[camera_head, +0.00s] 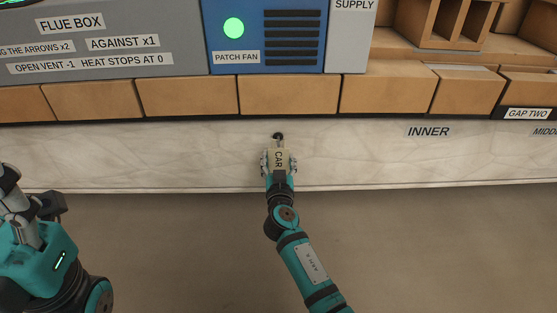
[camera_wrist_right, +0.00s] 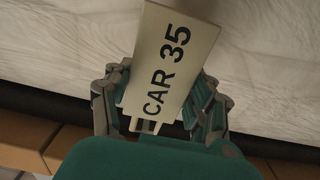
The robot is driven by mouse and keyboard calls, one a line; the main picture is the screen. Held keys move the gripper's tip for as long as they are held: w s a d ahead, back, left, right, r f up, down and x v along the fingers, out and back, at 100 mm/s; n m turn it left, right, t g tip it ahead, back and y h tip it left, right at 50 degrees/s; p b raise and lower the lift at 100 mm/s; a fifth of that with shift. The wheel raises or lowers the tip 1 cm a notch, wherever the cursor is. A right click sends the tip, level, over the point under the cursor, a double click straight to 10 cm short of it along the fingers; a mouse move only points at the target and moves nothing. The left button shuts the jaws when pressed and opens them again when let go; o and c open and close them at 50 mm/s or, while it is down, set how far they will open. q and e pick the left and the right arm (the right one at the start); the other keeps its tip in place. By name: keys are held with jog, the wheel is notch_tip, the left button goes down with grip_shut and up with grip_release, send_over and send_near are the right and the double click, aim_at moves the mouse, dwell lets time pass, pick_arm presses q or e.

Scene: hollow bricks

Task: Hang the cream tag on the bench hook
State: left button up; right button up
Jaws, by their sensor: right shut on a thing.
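The cream tag (camera_head: 279,158) is held in my right gripper (camera_head: 278,164) over the pale bench face. A small dark hook (camera_head: 278,135) is on the bench, just beyond the tag's far end in the head view. I cannot tell whether the tag touches the hook. The hook is not clear in the wrist view.
The pale bench (camera_head: 150,155) runs across the view, marked "INNER" at the right. A row of tan bricks (camera_head: 185,96) lies behind it. A grey flue box (camera_head: 100,30) and a blue patch fan box (camera_head: 237,55) with a green light stand behind the bricks.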

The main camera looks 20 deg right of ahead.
jog(key=v, duration=0.7)
jog(key=shift+r, duration=0.45)
dwell(0.7)
jog(key=shift+s, duration=0.1)
jog(key=v, duration=0.6)
jog(key=shift+a+b, duration=0.15)
jog(key=shift+b, duration=0.2)
jog(key=shift+f, duration=0.1)
dwell(0.3)
